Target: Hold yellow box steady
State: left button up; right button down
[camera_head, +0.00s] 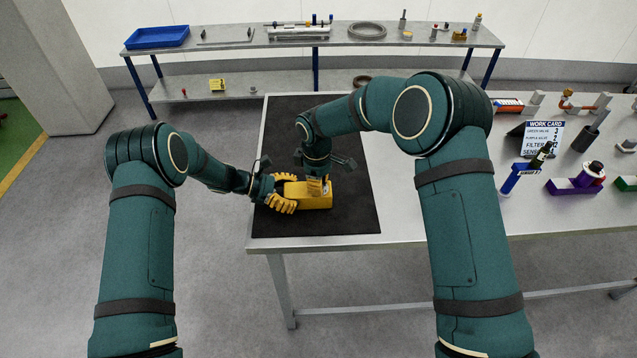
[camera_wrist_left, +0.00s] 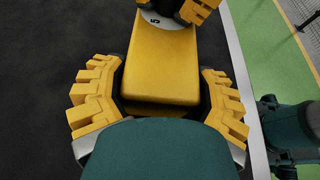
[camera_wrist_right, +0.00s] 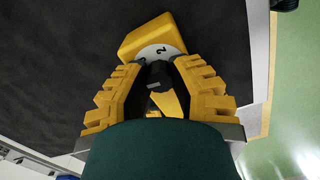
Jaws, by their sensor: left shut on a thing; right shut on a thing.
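The yellow box (camera_head: 322,203) lies on the dark mat (camera_head: 345,222) near the table's left end. My left gripper (camera_head: 285,190) is shut around its near end from the left; the left wrist view shows fingers on both sides of the box (camera_wrist_left: 160,65). My right gripper (camera_head: 317,184) comes down from above onto the box's top. The right wrist view shows its fingers (camera_wrist_right: 160,78) closed around a dark knob (camera_wrist_right: 157,75) over a white numbered dial (camera_wrist_right: 160,52) on the box. The gripper hides part of the dial.
A work card (camera_head: 527,138), a blue valve part (camera_head: 521,175) and a purple valve part (camera_head: 578,180) stand on the table to the right. A shelf bench with a blue tray (camera_head: 157,37) is behind. The mat around the box is clear.

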pick_arm(q)
jog(key=shift+d+r, duration=0.1)
pick_arm(e)
jog(key=shift+a+n, duration=0.1)
jog(key=shift+n, duration=0.4)
jog(key=c, duration=0.7)
grip_release()
jog(key=shift+c, duration=0.2)
jog(key=shift+r, duration=0.1)
notch_tip(320, 180, up, 12)
jog(key=shift+a, duration=0.15)
